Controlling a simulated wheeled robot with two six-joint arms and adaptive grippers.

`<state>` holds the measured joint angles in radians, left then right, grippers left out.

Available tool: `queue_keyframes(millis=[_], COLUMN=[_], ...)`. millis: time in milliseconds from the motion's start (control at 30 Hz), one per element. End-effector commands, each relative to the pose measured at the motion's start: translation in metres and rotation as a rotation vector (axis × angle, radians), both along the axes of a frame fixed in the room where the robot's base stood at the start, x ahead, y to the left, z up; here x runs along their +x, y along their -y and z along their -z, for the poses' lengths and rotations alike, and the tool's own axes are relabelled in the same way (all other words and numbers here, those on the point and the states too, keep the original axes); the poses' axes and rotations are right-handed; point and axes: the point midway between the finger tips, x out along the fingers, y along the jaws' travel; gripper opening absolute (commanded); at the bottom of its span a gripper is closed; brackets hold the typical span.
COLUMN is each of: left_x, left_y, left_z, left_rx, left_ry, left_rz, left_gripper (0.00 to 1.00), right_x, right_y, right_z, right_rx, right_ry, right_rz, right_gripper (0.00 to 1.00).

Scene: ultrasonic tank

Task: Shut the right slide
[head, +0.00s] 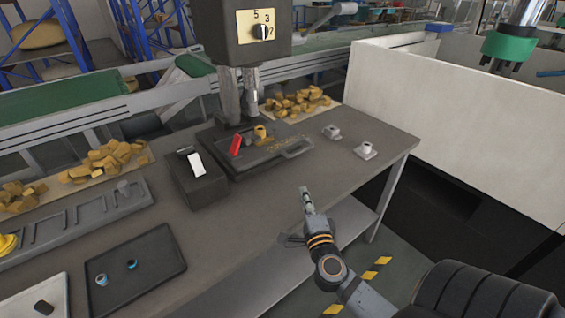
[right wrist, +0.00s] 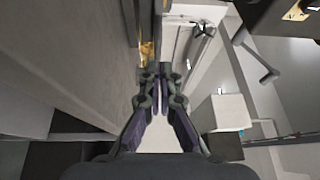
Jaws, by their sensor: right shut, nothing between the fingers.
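My right gripper (head: 306,193) is shut and empty above the front right part of the table. Its fingers are close together in the right wrist view (right wrist: 158,70). Beyond it, below the machine head (head: 243,42), lies a dark flat fixture (head: 262,163) with a loop-shaped end at its right. A red lever (head: 236,145) and a small orange ring-shaped part (head: 261,132) are on it. The gripper is apart from the fixture, nearer the table's front edge. I cannot tell which part is the right slide or how far open it is. My left gripper is out of view.
A dark box with a white plate (head: 195,164) stands left of the fixture. A black tray (head: 160,277) holds small blue-ringed parts. Yellow-brown pieces (head: 296,103) lie behind. A white wall (head: 450,115) rises at right.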

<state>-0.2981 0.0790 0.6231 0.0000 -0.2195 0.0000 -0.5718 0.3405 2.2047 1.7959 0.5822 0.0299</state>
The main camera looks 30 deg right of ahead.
Motion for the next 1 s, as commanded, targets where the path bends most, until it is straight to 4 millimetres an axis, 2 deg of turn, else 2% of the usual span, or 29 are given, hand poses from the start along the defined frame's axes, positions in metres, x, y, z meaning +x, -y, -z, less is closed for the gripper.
queue_keyframes(millis=[133,400,600,800,1000], left_x=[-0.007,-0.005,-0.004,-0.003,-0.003], left_y=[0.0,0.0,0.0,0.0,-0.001], left_z=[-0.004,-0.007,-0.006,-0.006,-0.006], left_rx=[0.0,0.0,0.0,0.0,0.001], left_ry=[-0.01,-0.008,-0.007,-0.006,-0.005], left_rz=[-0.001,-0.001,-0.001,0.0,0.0], left_gripper=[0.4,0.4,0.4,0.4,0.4], right_x=[0.022,0.078,0.11,0.124,0.126], right_y=[0.009,0.031,0.044,0.049,0.05], right_z=[-0.005,-0.008,-0.009,-0.009,-0.009], right_rx=[-0.001,0.001,0.001,0.001,0.0], right_ry=[0.005,0.006,0.004,0.003,0.001], right_rz=[0.0,0.0,-0.001,-0.002,-0.002], right_gripper=[0.0,0.0,0.0,0.0,0.0])
